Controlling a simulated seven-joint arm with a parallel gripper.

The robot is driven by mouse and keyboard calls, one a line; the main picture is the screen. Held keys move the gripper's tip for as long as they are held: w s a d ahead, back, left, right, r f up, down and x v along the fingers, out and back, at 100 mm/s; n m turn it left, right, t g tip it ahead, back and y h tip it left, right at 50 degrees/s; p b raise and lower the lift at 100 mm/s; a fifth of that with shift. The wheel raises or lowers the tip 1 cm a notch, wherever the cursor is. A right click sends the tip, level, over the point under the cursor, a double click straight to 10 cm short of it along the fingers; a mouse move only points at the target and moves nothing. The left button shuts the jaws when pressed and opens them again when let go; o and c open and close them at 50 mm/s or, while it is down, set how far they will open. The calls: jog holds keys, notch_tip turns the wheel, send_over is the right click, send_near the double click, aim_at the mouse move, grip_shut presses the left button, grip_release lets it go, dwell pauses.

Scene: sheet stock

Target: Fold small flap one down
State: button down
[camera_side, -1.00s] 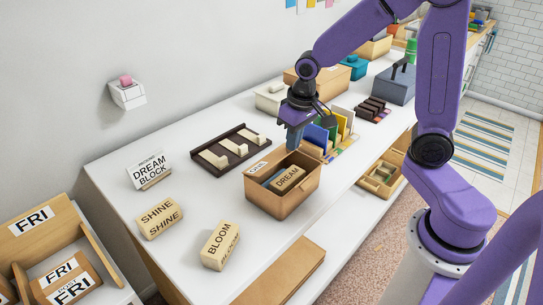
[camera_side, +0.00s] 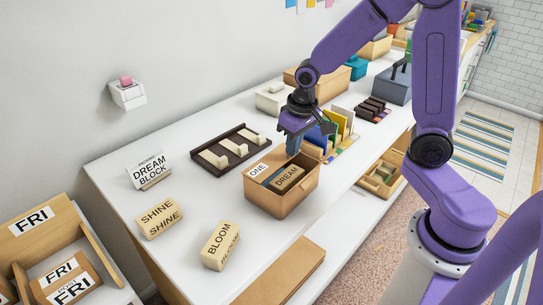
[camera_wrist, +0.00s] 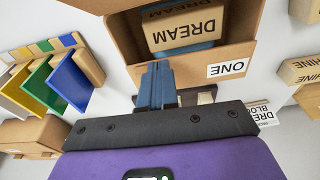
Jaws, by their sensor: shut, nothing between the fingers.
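The open tan box (camera_side: 275,203) stands on the white bench; it also shows in the wrist view (camera_wrist: 245,20). Its panel labelled ONE (camera_side: 257,169) is at the far left side, and the label also shows in the wrist view (camera_wrist: 228,69). A block marked DREAM (camera_side: 288,178) with blue beside it lies inside the box. My gripper (camera_side: 292,150) is shut and empty, pointing down at the box's far edge. In the wrist view its blue fingers (camera_wrist: 155,80) are together beside the labelled panel. I cannot tell whether they touch it.
Coloured upright panels (camera_side: 335,128) stand close behind the box. A dark tray with pale pieces (camera_side: 230,150) lies to the left. BLOOM (camera_side: 221,246) and SHINE (camera_side: 158,218) blocks stand nearer the front. The bench between them is clear.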

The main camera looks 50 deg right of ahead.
jog(key=shift+r, duration=0.1)
notch_tip(320, 180, up, 9)
dwell(1.1)
jog(key=shift+s, duration=0.1)
jog(key=s+a+f+n, duration=0.2)
jog(key=s+n, duration=0.4)
jog(key=s, duration=0.5)
jog(key=s+a+f+n+g, duration=0.1)
jog(key=s+n, duration=0.5)
jog(key=s, duration=0.6)
jog(key=shift+a+f+n+g, duration=0.3)
jog(key=shift+a+f, duration=0.15)
jog(key=shift+a, duration=0.05)
